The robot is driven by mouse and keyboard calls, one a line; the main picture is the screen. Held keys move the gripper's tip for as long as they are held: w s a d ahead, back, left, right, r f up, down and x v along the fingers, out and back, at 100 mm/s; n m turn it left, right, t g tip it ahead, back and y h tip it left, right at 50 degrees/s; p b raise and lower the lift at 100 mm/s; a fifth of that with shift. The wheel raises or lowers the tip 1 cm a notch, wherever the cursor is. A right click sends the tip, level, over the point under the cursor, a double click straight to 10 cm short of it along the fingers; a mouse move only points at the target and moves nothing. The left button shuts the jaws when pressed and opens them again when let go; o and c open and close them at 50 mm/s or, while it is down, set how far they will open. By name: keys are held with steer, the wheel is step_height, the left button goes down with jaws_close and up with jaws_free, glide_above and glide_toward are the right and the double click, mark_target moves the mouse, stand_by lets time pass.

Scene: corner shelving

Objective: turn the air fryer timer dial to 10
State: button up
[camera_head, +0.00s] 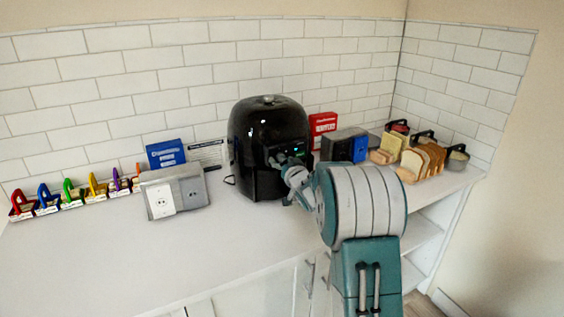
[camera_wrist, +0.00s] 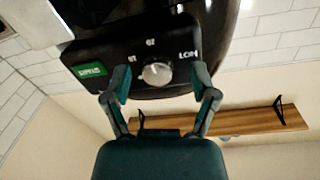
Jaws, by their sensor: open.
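The black air fryer (camera_head: 262,135) stands upright on the white counter against the tiled wall. My arm reaches to its front right side, and my gripper (camera_head: 283,160) is close to its control panel there. The wrist view is turned over and shows the black panel (camera_wrist: 118,48) with a small green display (camera_wrist: 90,70). The silver round timer dial (camera_wrist: 157,72) has white markings around it, too blurred to read surely. In the wrist view my gripper (camera_wrist: 160,85) is open, one finger on each side of the dial. I cannot tell whether the fingers touch it.
A grey outlet box (camera_head: 174,193), a blue box (camera_head: 165,153) and several coloured items stand left of the fryer. A red box (camera_head: 322,126), a dark appliance (camera_head: 343,145) and bread slices (camera_head: 420,160) stand right. The counter's front left (camera_head: 120,255) is clear.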

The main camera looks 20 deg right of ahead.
steer(key=shift+d, duration=0.15)
steer(key=shift+c, duration=0.9)
jaws_close()
